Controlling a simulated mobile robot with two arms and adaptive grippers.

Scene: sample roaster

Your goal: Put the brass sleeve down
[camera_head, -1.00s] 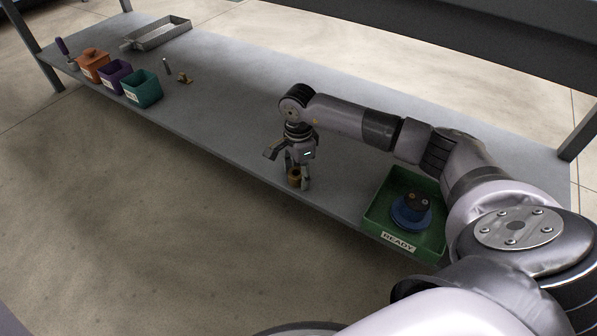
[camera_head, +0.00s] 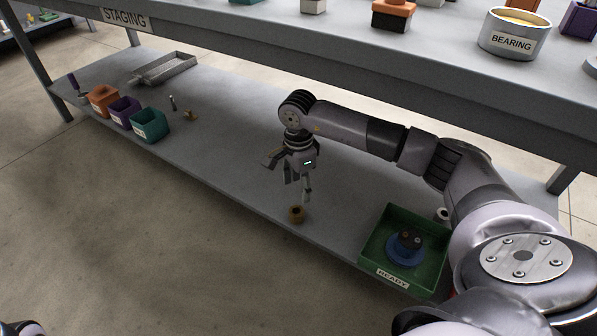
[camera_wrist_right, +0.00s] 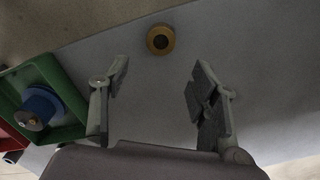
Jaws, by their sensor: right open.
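The brass sleeve (camera_head: 296,214) stands upright on the lower shelf (camera_head: 240,165), close to its front edge. It also shows in the right wrist view (camera_wrist_right: 160,39), where its dark bore faces the camera. My right gripper (camera_head: 299,190) is above the sleeve, apart from it. In the right wrist view the two fingers (camera_wrist_right: 160,85) are spread wide with nothing between them, and the sleeve lies beyond their tips. My left gripper is not in view.
Several bins (camera_head: 126,112), small parts and a grey metal tray (camera_head: 166,68) are at left. The upper STAGING shelf (camera_head: 350,45) overhangs behind. Mid-shelf is mostly clear.

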